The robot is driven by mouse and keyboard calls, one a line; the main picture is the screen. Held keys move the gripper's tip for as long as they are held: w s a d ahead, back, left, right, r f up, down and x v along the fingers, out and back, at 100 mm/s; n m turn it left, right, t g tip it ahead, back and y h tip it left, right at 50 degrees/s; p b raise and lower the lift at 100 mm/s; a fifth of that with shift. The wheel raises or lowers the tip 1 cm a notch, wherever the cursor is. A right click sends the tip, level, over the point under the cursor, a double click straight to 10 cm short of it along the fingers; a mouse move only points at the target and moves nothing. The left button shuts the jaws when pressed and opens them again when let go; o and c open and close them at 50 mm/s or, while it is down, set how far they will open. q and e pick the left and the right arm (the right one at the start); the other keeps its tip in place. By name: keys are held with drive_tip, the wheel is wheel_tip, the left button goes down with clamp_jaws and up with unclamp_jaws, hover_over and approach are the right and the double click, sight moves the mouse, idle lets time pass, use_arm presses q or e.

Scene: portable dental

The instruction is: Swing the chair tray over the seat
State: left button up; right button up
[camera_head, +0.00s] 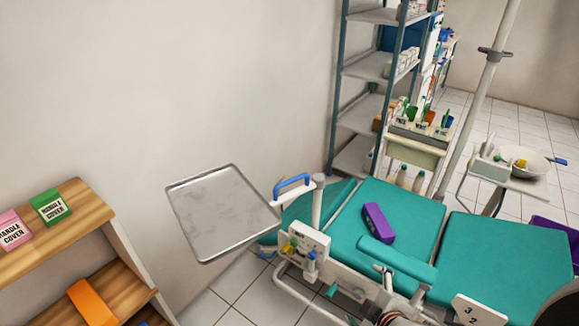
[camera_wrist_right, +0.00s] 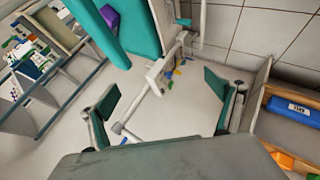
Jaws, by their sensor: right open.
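The chair tray (camera_head: 222,212) is a flat grey metal tray with a raised rim. It stands out to the left of the chair, away from the seat. A blue handle (camera_head: 293,182) sits on its white arm near the post (camera_head: 318,200). The teal chair seat (camera_head: 345,225) has a purple box (camera_head: 378,222) lying on it. My right gripper (camera_head: 341,305) is low beside the chair, below and right of the tray, apart from the handle. In the right wrist view its fingers (camera_wrist_right: 166,108) are spread with nothing between them. My left gripper is not seen.
A white instrument holder (camera_head: 305,240) is fixed beside the seat, near the post. A wooden shelf (camera_head: 60,235) with small boxes stands at the left. A metal rack (camera_head: 365,110) and a trolley (camera_head: 415,150) stand behind the chair. Tiled floor shows below the tray.

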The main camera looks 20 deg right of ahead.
drive_tip(key=w+d+r+n+t+h+p, duration=0.1)
drive_tip(key=w+d+r+n+t, duration=0.1)
drive_tip(key=w+r+n, duration=0.4)
drive_tip(key=n+t+y, duration=0.6)
drive_tip(key=n+y, duration=0.3)
drive_tip(key=n, duration=1.5)
approach(291, 180)
drive_tip(key=w, duration=0.3)
drive_tip(key=shift+n, duration=0.3)
drive_tip(key=shift+a+p+x, duration=0.15)
drive_tip(key=shift+p+x, duration=0.25)
drive_tip(key=shift+x, duration=1.45)
drive_tip(key=shift+a+p+x, duration=0.15)
drive_tip(key=shift+p+x, duration=0.2)
drive_tip(key=shift+x, duration=1.55)
drive_tip(key=shift+s+f, duration=0.1)
drive_tip(key=shift+f, duration=0.1)
drive_tip(key=c, duration=1.3)
